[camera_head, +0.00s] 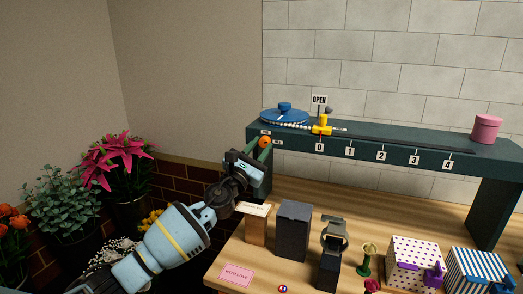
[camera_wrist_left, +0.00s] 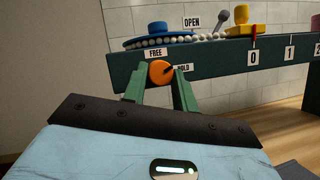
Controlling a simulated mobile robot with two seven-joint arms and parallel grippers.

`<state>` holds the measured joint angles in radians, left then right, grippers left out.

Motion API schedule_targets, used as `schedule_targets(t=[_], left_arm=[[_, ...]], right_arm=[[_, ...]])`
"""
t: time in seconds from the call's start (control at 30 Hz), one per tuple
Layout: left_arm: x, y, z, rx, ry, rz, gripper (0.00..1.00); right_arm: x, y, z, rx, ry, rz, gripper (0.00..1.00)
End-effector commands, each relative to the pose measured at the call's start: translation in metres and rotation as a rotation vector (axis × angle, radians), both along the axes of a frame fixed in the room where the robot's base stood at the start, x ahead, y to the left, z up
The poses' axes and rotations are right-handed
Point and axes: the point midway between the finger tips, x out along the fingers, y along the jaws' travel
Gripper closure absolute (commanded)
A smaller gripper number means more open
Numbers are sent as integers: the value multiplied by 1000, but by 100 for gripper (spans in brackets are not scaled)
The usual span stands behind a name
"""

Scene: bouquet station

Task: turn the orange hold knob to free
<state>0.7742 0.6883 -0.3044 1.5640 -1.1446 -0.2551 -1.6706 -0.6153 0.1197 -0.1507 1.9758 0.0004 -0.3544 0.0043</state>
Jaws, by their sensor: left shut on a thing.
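The orange hold knob (camera_head: 265,141) is on the left end of the dark green rail's front face. In the left wrist view the knob (camera_wrist_left: 160,72) sits between a FREE label (camera_wrist_left: 156,53) at its upper left and a HOLD label (camera_wrist_left: 183,68) at its right. Its dark pointer mark is turned toward HOLD. My left gripper (camera_head: 257,150) is at the knob, and its green fingers (camera_wrist_left: 158,85) are on either side of it, shut on it. The fingers hide the knob's lower sides. My right gripper is in neither view.
On the rail (camera_head: 375,144) are a blue round lid (camera_head: 284,115), a yellow slider (camera_head: 321,126) at 0, an OPEN sign (camera_head: 319,100) and a pink cylinder (camera_head: 486,128). Boxes, including a dark one (camera_head: 293,225), stand on the wooden table below. Potted flowers (camera_head: 120,170) stand at left.

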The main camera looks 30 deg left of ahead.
Motion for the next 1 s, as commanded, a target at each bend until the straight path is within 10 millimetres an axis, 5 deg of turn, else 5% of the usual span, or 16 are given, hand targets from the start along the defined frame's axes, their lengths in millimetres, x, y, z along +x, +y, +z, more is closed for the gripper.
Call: schedule_targets(t=[1.0], left_arm=[[2, -11, 0, -910, -217, -3, 95]], right_arm=[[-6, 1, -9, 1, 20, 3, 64]])
